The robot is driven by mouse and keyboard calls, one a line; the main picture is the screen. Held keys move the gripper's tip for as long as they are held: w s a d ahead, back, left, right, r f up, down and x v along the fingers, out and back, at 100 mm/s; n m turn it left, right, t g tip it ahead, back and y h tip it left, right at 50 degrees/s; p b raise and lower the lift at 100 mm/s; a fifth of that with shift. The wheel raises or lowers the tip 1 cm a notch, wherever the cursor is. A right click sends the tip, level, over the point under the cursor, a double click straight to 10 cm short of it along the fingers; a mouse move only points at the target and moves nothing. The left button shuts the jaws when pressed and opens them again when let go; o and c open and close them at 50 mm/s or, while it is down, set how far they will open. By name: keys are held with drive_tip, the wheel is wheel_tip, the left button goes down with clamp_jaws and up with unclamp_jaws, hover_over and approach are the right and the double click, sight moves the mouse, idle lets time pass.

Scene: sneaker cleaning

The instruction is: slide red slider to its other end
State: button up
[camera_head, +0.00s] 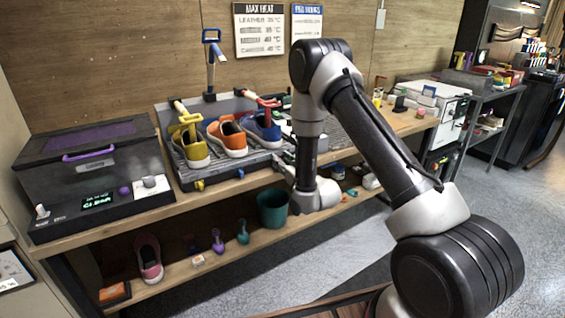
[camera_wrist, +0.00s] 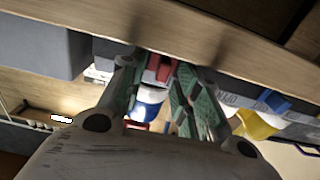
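A small red part (camera_wrist: 161,68), which looks like the red slider, shows between my fingertips in the wrist view, just below a wooden edge. My gripper (camera_wrist: 158,78) has its two green-padded fingers apart, one on each side of the red part. I cannot tell whether either finger touches it. In the head view my arm hangs in front of the bench at its front edge, and it hides the fingertips and the red slider there. The slider's track and its ends are not clear in either view.
A blue and white container (camera_wrist: 148,100) shows beyond the fingers, with yellow and blue items to the right. A sneaker rack (camera_head: 190,178) and a dark cleaning box (camera_head: 85,165) stand on the bench left of my arm. A green bin (camera_head: 272,208) is below.

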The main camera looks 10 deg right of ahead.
clamp_jaws()
drive_tip(key=shift+w+d, duration=0.25)
drive_tip(key=shift+d, duration=0.45)
drive_tip(key=shift+w+d, duration=0.25)
drive_tip(key=shift+d, duration=0.45)
unclamp_jaws()
drive_tip(key=shift+d, duration=0.1)
drive_tip(key=v, duration=1.2)
